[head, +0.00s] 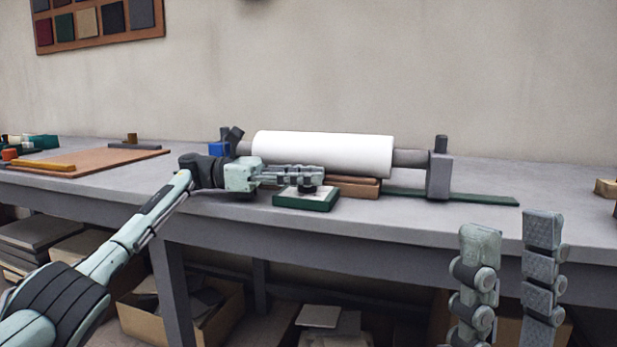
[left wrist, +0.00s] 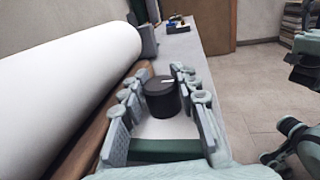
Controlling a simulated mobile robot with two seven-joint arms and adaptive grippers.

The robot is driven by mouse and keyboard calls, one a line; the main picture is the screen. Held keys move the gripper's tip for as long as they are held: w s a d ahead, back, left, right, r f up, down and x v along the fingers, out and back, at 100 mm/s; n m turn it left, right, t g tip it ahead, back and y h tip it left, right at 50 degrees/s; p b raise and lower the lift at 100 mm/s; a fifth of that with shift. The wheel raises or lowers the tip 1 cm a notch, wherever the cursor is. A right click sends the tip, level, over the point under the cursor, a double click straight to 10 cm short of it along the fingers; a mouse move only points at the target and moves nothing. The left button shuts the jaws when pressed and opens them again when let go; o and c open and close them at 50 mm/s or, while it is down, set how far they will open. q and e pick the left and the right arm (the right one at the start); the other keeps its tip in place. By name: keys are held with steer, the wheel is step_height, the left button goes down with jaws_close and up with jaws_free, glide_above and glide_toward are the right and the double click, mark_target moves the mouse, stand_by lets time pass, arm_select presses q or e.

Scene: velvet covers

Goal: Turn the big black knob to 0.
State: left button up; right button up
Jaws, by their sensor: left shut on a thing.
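The big black knob (left wrist: 160,97) stands on a small green box with a pale top (head: 318,204), in front of the paper roll. A short white mark shows on the knob's top, pointing to the right in the left wrist view. No numbers on the box can be read. My left gripper (head: 312,178) is shut on the knob, with a finger on each side of it in the left wrist view. In the head view its fingers mostly hide the knob. My right gripper (head: 508,270) is in front of the table at right, its two fingers apart and nothing between them.
A white roll (head: 322,153) on a grey shaft lies behind the knob, with a grey end post (head: 439,175) at right. A brown board (head: 90,162) lies on the table's left. The grey tabletop (head: 480,187) is mostly clear at right. Cardboard boxes stand below.

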arm_select(q)
steer(key=shift+f, duration=0.1)
steer(key=o, duration=1.2)
steer(key=a, duration=0.5)
steer(key=w+a, duration=0.1)
steer(key=a, duration=0.1)
steer(key=shift+a, duration=0.25)
